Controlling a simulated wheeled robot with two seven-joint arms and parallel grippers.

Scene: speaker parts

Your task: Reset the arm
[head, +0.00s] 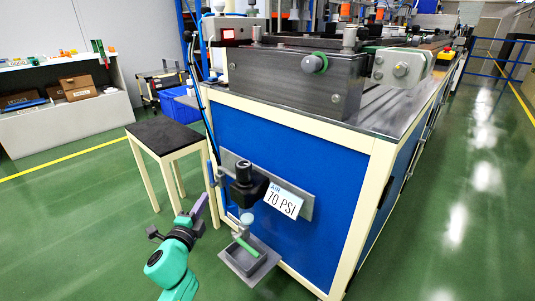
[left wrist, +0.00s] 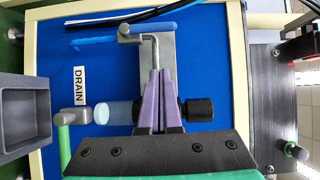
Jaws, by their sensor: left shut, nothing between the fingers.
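My left gripper (head: 201,205) is in front of the blue cabinet end, to the left of the air unit (head: 243,180) in the head view. Its two purple fingers are closed together with nothing between them. In the left wrist view the fingers (left wrist: 161,98) point at the blue panel and cover the middle of the air unit. Its black knob (left wrist: 200,110) shows on one side of them and its pale clear bowl (left wrist: 112,114) on the other. I cannot tell whether the fingertips touch anything. My right gripper is in neither view.
A grey tray (head: 232,263) with a green part (head: 244,242) above it juts out below the air unit. A "70 PSI" sign (head: 284,199) is on the cabinet. A black-topped stool (head: 166,134) stands to the left. The green floor (head: 70,230) at left is clear.

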